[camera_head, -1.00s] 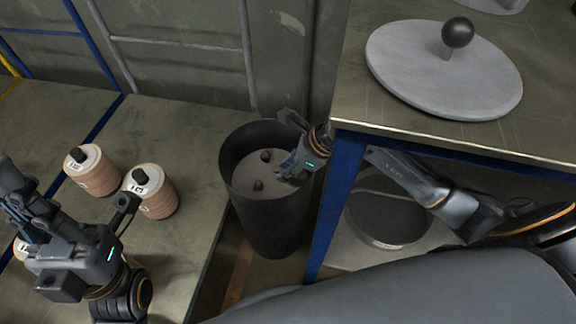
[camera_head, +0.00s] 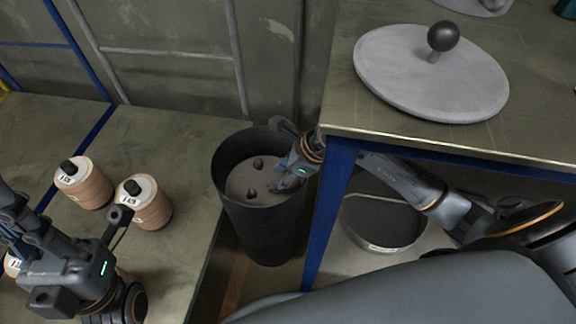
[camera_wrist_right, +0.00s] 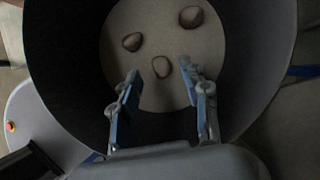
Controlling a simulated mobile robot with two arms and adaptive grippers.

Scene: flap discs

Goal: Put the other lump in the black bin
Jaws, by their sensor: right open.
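The black bin (camera_head: 258,228) stands on the floor between the left bench and the right table. Its pale bottom holds dark brownish lumps. Two lumps, one farther back (camera_head: 258,164) and one nearer (camera_head: 252,193), show in the head view. In the right wrist view three lumps lie in the bin: one upper right (camera_wrist_right: 191,16), one left (camera_wrist_right: 131,41) and one nearest the fingers (camera_wrist_right: 161,66). My right gripper (camera_wrist_right: 158,88) is open and empty, pointing down into the bin. My left gripper (camera_head: 118,222) is over the left bench, its fingers unclear.
Wooden spools with white tops (camera_head: 82,183) stand on the left bench near my left arm. A grey round lid with a black knob (camera_head: 430,75) lies on the right table (camera_head: 350,105). A dark round container (camera_head: 382,222) sits under the table, whose blue leg is beside the bin.

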